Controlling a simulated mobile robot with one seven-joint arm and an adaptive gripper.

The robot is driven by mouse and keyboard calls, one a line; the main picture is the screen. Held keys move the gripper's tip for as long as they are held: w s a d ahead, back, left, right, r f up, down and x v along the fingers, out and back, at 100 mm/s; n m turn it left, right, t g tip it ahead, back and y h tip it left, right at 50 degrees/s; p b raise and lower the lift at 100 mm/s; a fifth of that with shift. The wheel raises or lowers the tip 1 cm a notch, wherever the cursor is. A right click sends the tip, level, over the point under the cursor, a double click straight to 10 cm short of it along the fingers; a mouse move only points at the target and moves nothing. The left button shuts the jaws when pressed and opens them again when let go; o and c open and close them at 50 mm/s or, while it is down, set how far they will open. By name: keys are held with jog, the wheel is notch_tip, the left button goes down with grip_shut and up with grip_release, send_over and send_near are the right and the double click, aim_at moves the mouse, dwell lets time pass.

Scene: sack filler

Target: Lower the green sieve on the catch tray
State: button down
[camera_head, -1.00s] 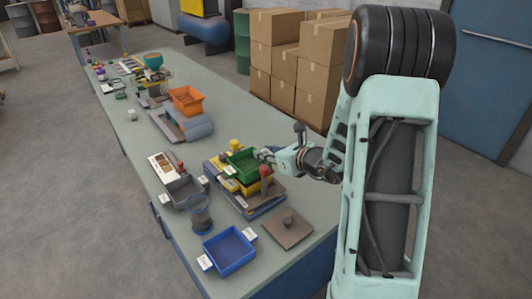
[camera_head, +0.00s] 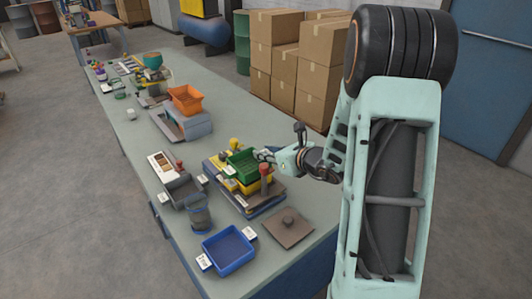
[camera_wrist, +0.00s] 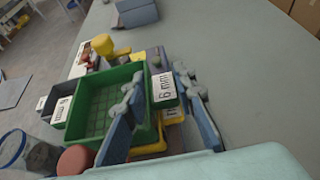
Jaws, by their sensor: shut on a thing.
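The green sieve (camera_head: 243,166) is an open box with a mesh floor and a white "6 mm" label on its side; the wrist view shows it from above (camera_wrist: 104,104). My gripper (camera_head: 264,156) is shut on the sieve's near side by the label, with a finger on each side of the wall (camera_wrist: 158,100). The sieve is over a yellow frame (camera_head: 250,187) on a dark blue base (camera_head: 254,211); I cannot tell whether it touches the frame. No catch tray can be told apart under the sieve. A blue tray (camera_head: 229,250) with white labels stands apart in front.
A red knob (camera_head: 265,169) and a yellow knob (camera_head: 234,144) stand close to the sieve. An orange bin (camera_head: 186,99) is farther back.

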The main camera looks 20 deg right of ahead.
jog(key=shift+f+b, duration=0.45)
jog(key=shift+b, duration=0.4)
dwell(0.6)
jog(key=c, duration=1.1)
grip_release()
jog(key=shift+c, duration=0.2)
jog(key=shift+r, duration=0.1)
jog(key=shift+r+p, duration=2.65)
jog(key=shift+r, duration=1.3)
